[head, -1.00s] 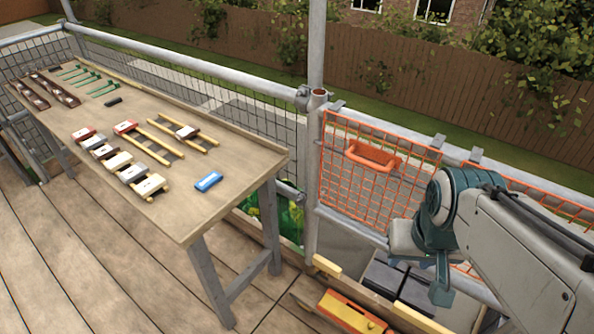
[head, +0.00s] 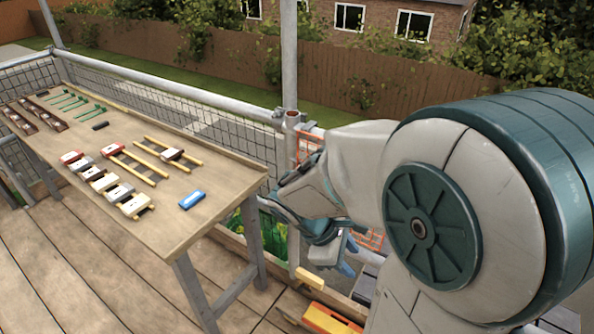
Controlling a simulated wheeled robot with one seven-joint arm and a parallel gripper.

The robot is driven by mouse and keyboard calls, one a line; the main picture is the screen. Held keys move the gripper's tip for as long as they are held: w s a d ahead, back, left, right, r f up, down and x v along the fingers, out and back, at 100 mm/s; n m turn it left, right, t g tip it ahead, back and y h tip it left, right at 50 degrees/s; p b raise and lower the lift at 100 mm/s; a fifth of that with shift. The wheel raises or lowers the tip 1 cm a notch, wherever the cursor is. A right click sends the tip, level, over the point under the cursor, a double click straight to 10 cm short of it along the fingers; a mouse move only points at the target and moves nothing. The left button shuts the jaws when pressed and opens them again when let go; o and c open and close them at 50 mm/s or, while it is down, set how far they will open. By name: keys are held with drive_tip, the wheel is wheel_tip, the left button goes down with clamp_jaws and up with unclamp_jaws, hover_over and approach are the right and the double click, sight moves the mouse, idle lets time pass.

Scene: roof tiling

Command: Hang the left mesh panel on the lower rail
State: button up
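The left orange mesh panel is mostly hidden behind my arm. A strip of it shows beside the upright post (head: 291,170), as orange mesh (head: 309,146) just under the top rail, and a bit more shows low down to the right of my gripper. Its orange handle is hidden. My gripper (head: 335,258) points down in front of the panel's lower left part, near the post. Whether its fingers are open, or touch anything, cannot be made out.
An orange-yellow level-like object (head: 330,319) lies on the deck below my gripper. A brown fence (head: 230,75) stands beyond the railing.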

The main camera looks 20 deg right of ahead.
drive_tip(key=w+d+n+h+p, duration=0.2)
drive_tip(key=w+d+n+h, duration=0.3)
drive_tip(key=n, duration=0.4)
drive_tip(key=w+a+f+n+t+h+p, duration=0.1)
drive_tip(key=w+a+n+t+h+p, duration=0.1)
drive_tip(key=w+n+t, duration=0.75)
drive_tip(key=w+a+f+n+t+h+p, duration=0.1)
drive_tip(key=w+a+n+t+p, duration=0.3)
drive_tip(key=n, duration=1.1)
drive_tip(key=shift+m+g, duration=0.25)
drive_tip(key=shift+g, duration=0.3)
drive_tip(key=shift+b+x, duration=1.35)
drive_tip(key=shift+x, duration=5.2)
drive_tip(key=shift+s+r, duration=0.1)
drive_tip(key=shift+r, duration=0.05)
clamp_jaws()
drive_tip(key=shift+r, duration=0.15)
